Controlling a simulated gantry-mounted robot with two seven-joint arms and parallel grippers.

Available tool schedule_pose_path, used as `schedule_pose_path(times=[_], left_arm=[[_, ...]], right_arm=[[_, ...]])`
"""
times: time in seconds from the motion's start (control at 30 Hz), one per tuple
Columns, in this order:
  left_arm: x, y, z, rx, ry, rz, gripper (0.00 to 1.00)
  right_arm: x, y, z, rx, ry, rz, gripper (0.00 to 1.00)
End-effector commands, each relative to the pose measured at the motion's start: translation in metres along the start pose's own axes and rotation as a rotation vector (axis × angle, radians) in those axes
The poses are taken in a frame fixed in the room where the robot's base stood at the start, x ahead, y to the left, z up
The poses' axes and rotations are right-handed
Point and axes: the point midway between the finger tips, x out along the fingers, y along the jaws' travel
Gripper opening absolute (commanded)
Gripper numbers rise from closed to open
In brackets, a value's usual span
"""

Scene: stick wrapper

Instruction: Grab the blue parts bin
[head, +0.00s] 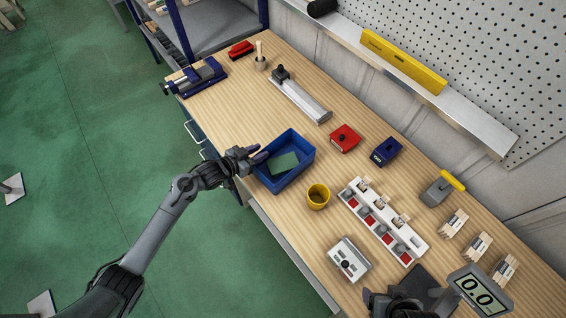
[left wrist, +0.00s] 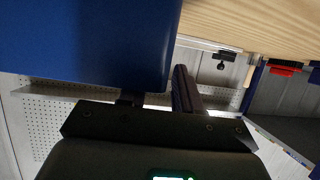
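The blue parts bin (head: 303,171) stands on the workbench near its left front edge, with a flat green piece (head: 284,163) inside. My left gripper (head: 262,154) is at the bin's left corner, with a finger by the rim. In the left wrist view the bin (left wrist: 85,40) fills the upper left. One dark finger (left wrist: 186,90) shows beside its edge; the other is mostly hidden behind the blue wall. A gap shows between the fingers, so the gripper looks open. A dark part, probably my right gripper (head: 388,301), is at the bottom edge; its fingers are unclear.
A yellow cup (head: 318,196) stands just right of the bin. A white rack (head: 383,222), a white box (head: 349,260) and a scale display (head: 480,290) lie farther right. Red (head: 344,138) and dark blue (head: 386,151) boxes stand behind. Bare wood lies left of the bin.

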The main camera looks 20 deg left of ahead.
Motion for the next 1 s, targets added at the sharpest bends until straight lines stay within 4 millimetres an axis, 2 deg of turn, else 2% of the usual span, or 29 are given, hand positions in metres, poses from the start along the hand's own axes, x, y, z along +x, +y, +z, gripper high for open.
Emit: schedule_pose_path(times=[0.03,0.23,1.0], left_arm=[[-0.0001,0.0,0.0001,0.0,0.0,0.0,0.31],[-0.0003,0.0,0.0001,0.0,0.0,0.0,0.01],[-0.0004,-0.0001,0.0002,0.0,0.0,0.0,0.0]], right_arm=[[0.0001,-0.0003,0.0001,0.001,0.0,-0.001,0.79],[0.0001,-0.0014,-0.0001,0.005,0.0,-0.004,0.79],[0.0003,-0.0014,0.0002,0.004,-0.001,-0.004,0.79]])
